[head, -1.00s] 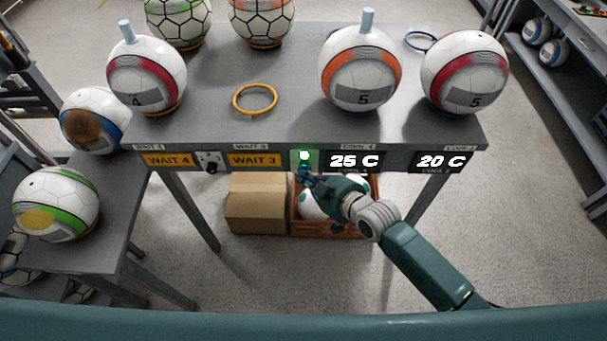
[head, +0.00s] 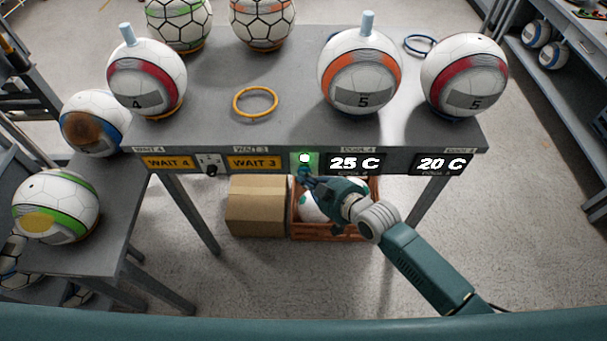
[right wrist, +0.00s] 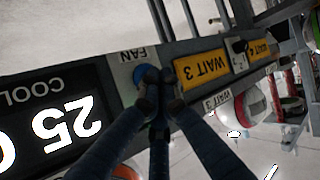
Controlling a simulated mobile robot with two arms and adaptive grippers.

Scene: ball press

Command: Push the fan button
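The fan button (head: 304,158) shows as a bright white spot on a green-lit plate on the table's front edge, between the WAIT 3 label and the 25 C display. In the right wrist view, the plate reads FAN and the button (right wrist: 142,74) looks blue, partly hidden behind my fingertips. My right gripper (head: 305,173) is just below and in front of the button. In the right wrist view its fingers (right wrist: 155,76) are together and empty, with the tips overlapping the button; I cannot tell whether they touch it. My left gripper is not in view.
The 25 C display (head: 354,163) is right of the button; the WAIT 3 label (head: 254,163) is left. Several balls and a yellow ring (head: 255,103) are on the grey table (head: 215,75). A cardboard box (head: 256,207) and a brown crate (head: 325,231) stand below.

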